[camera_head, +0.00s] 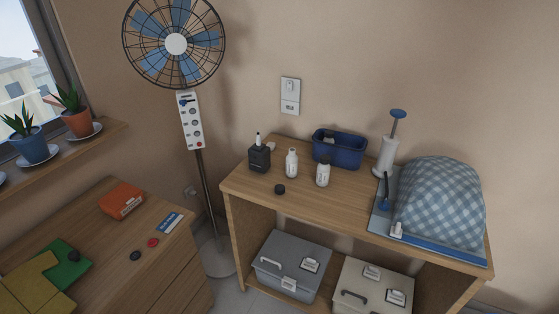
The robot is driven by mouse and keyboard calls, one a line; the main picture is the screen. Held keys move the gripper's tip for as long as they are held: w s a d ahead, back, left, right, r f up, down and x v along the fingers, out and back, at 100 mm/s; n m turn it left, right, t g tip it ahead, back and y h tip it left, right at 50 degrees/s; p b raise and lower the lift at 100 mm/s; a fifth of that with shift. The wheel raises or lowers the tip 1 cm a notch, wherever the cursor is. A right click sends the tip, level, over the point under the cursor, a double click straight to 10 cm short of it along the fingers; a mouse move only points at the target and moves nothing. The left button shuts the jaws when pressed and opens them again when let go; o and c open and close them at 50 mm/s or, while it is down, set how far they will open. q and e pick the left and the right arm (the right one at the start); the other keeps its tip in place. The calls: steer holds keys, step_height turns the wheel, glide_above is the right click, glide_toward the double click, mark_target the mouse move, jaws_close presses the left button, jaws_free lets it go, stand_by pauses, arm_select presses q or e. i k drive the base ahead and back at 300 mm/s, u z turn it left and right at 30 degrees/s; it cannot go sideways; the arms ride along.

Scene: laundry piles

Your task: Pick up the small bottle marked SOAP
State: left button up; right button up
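Two small white bottles stand upright on the wooden table (345,213): one (291,164) left of centre, the other (323,175) a little nearer and to the right. A dark square bottle (259,160) with a white nozzle stands to their left. The print on the bottles is too small to read, so I cannot tell which is marked SOAP. Neither of my grippers is in view.
A blue bin (340,150) stands behind the bottles, and a black cap (280,189) lies in front. A white pump (388,155) and a checked cloth mound (440,205) are at right. A standing fan (176,44) rises at left. The table's front middle is clear.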

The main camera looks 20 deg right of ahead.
mark_target(323, 176)
steer(key=u, duration=0.05)
steer(key=i, duration=0.85)
steer(key=z, duration=0.9)
steer(key=i, duration=0.55)
steer(key=z, duration=0.55)
